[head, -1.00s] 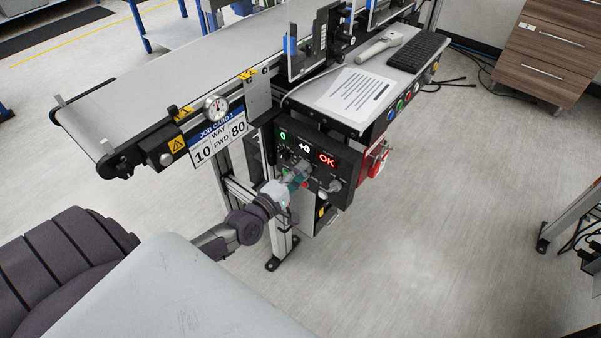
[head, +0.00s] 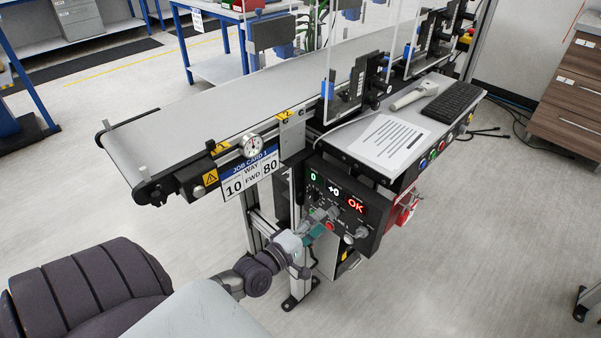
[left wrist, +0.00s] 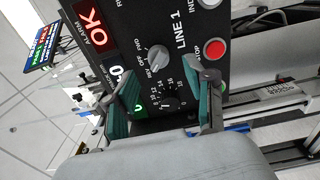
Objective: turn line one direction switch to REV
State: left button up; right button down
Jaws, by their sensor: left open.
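The line one control panel (head: 337,200) hangs under the conveyor in the head view, with displays reading 0, +0 and OK. In the left wrist view the panel (left wrist: 185,22) is labelled LINE 1. Its direction switch (left wrist: 160,58) is a grey knob with REV, OFF and FWD marks; I cannot tell which mark it points to. My left gripper (head: 318,226) is at the panel front. In the left wrist view this gripper (left wrist: 165,95) is open, its teal fingers apart below the switch, with a numbered dial between them. Contact with the switch is not visible.
A red stop button (left wrist: 214,48) sits beside the switch. The conveyor belt (head: 240,90) runs above the panel. A job card (head: 250,174) reading 10 FWD 80 hangs left of it. A shelf with a paper sheet (head: 389,140) juts out above.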

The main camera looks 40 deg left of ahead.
pick_arm(q)
jog(key=s, duration=0.8)
jog(key=shift+a, duration=0.3)
jog(key=s+f+m+g+y+p, duration=0.1)
jog(key=s+f+m+g, duration=0.35)
jog(key=f, duration=0.85)
jog(key=s+f+m+g+p, duration=0.1)
jog(key=s+f+m+g, duration=0.3)
jog(key=f, duration=0.9)
jog(key=s+d+f+m+g, duration=0.2)
jog(key=s+f, duration=0.3)
jog(key=s, duration=0.3)
jog(key=s+d+f+m+g+p, duration=0.1)
jog(key=s+d+f+m+g, duration=0.2)
jog(key=s, duration=0.5)
jog(key=s+d+f+m+g, duration=0.3)
jog(key=s+d+f+m, duration=0.2)
jog(key=s+f+m, duration=0.1)
jog(key=shift+s+f+p, duration=0.3)
jog(key=shift+s+f, duration=0.4)
jog(key=shift+s, duration=0.3)
jog(key=shift+g, duration=0.25)
